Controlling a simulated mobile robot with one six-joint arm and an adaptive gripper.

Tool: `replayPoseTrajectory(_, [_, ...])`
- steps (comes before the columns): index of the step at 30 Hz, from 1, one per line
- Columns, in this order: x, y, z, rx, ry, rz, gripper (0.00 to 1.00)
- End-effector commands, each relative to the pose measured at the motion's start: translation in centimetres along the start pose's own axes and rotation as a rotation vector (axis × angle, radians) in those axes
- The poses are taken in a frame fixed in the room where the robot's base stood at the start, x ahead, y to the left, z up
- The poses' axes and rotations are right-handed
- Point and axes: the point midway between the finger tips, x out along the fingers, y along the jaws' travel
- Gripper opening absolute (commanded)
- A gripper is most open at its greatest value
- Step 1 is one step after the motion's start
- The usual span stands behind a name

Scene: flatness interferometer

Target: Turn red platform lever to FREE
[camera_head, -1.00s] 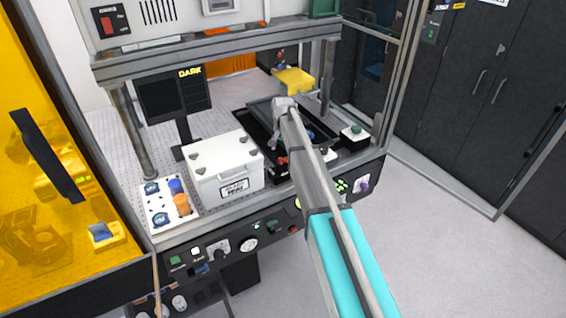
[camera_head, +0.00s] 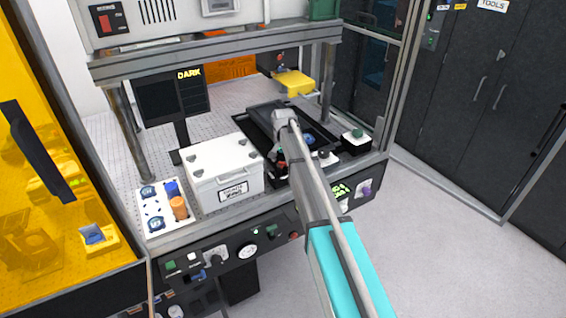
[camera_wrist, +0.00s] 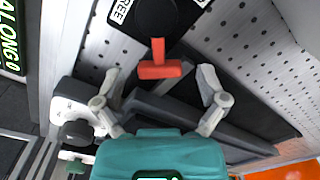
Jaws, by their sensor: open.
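The red platform lever (camera_wrist: 158,62) shows in the wrist view as a red T-shaped handle. It stands beside a round black dial plate (camera_wrist: 160,12) whose visible label reads "FREE", partly cut off at the top edge. My gripper (camera_wrist: 160,73) is open, one finger on each side of the lever in the picture, with no visible contact. How far the fingertips are from the lever in depth is unclear. In the head view my gripper (camera_head: 277,153) is low over the black platform area at the bench front, and my wrist and arm partly hide that spot.
A white lidded box (camera_head: 222,188) stands left of my gripper. A frame post (camera_head: 328,88) rises at the right. The floor at right is clear.

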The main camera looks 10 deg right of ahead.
Motion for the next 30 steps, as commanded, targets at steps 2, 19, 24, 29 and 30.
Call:
replayPoseTrajectory(2, [-0.01, 0.01, 0.0, 0.0, 0.0, 0.0, 0.9])
replayPoseTrajectory(19, [0.0, 0.06, -0.01, 0.004, 0.0, 0.0, 0.09])
replayPoseTrajectory(24, [0.0, 0.21, -0.01, 0.03, 0.0, 0.0, 0.09])
replayPoseTrajectory(29, [0.0, 0.53, 0.02, 0.09, 0.0, 0.0, 0.09])
replayPoseTrajectory(30, [0.0, 0.64, 0.04, 0.112, 0.0, 0.0, 0.09])
